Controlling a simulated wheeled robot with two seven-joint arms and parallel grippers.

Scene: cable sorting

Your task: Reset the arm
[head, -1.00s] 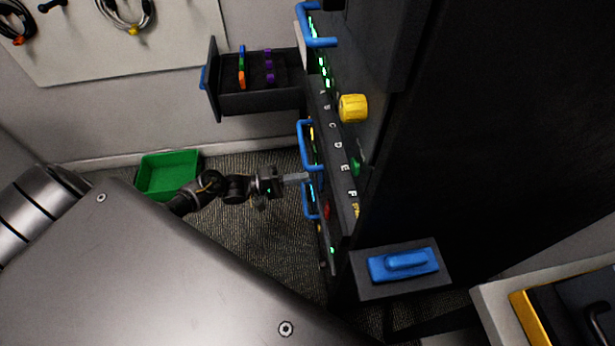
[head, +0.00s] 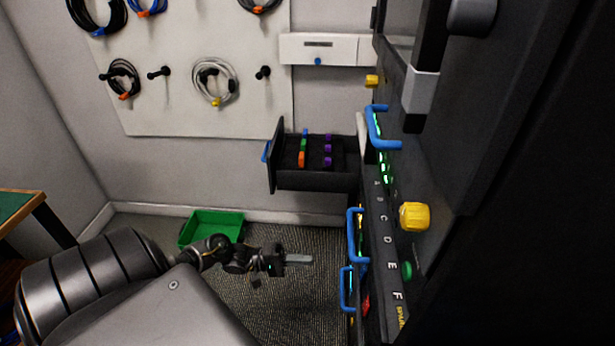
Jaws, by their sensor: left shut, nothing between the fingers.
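My left gripper (head: 299,259) is shut and empty. It points right, over the carpet, a little left of the dark rack's blue handles (head: 351,236) and apart from them in the picture. My left arm comes in from the lower left. My right gripper is not in view.
The dark rack (head: 460,190) with a yellow knob (head: 414,216) fills the right side. An open drawer (head: 315,181) juts left from it. A green bin (head: 186,233) sits on the floor behind my arm. Coiled cables (head: 232,84) hang on the wall board. A table (head: 22,208) stands at left.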

